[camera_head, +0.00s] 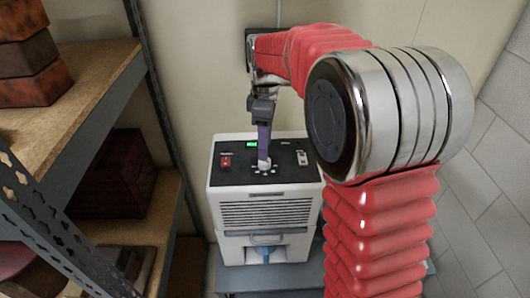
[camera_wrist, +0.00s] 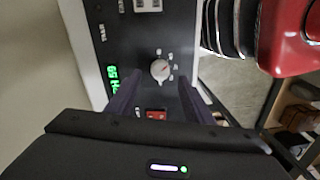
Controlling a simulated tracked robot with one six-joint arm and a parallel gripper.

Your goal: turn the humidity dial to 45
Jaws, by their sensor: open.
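The humidity dial (camera_wrist: 160,70) is a small white knob with a reddish pointer mark, ringed by white marks on a black panel (camera_wrist: 118,35). It also shows in the head view (camera_head: 264,164), partly behind my fingers. A green display (camera_wrist: 113,79) by it starts with 65; the rest is cut off by a finger. My gripper (camera_wrist: 160,83) is open and empty, pointing down at the panel in the head view (camera_head: 264,150). In the wrist view its fingertips lie on either side of the dial, with panel showing between. I cannot tell their exact height over it.
The panel tops a white dehumidifier (camera_head: 217,200) on a grey stand (camera_head: 240,283). A red switch (camera_head: 226,161) and a pale switch (camera_head: 302,158) flank the dial. A loaded shelf rack (camera_head: 95,85) stands close on the left; a wall is behind.

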